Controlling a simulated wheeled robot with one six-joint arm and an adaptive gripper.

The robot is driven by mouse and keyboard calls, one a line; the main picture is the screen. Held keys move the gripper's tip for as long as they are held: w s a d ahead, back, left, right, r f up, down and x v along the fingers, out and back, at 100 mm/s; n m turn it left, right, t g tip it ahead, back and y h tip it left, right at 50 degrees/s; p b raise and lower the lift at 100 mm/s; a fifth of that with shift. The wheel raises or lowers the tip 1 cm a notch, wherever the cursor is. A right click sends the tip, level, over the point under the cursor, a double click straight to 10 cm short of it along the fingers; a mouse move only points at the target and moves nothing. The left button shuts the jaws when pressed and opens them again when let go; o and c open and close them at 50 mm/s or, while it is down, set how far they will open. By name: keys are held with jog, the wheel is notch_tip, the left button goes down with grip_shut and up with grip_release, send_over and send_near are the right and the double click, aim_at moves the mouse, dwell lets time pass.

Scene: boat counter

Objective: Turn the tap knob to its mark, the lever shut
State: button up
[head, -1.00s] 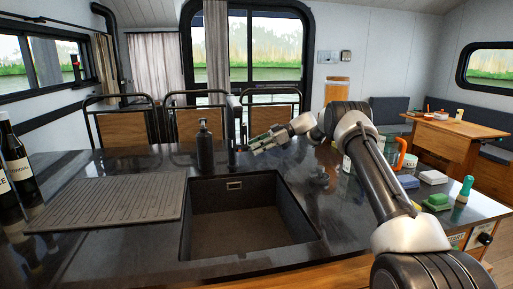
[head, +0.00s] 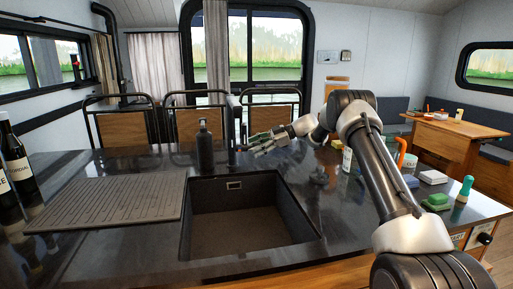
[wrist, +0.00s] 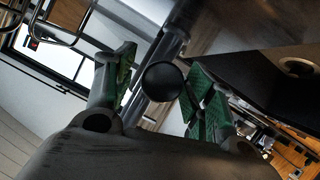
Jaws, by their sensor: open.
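The black tap (head: 230,130) stands behind the sink, close to the dark bottle. In the wrist view its round dark knob (wrist: 162,81) faces the camera and appears between my two green-padded fingertips, with the tap's grey post (wrist: 170,45) behind it. My gripper (head: 256,143) comes in from the right at the tap's side; it also shows in the wrist view (wrist: 163,78). The fingers are open, with a visible gap on each side of the knob. I cannot make out the mark, or the lever's angle.
The sink (head: 245,205) opens in front of the tap. A dark bottle (head: 205,148) stands just left of the tap. A ribbed drainer (head: 110,205) lies at left beside wine bottles (head: 14,160). Sponges (head: 434,177) and a green-topped brush (head: 465,188) sit at right.

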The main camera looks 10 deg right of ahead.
jog(key=v, duration=1.2)
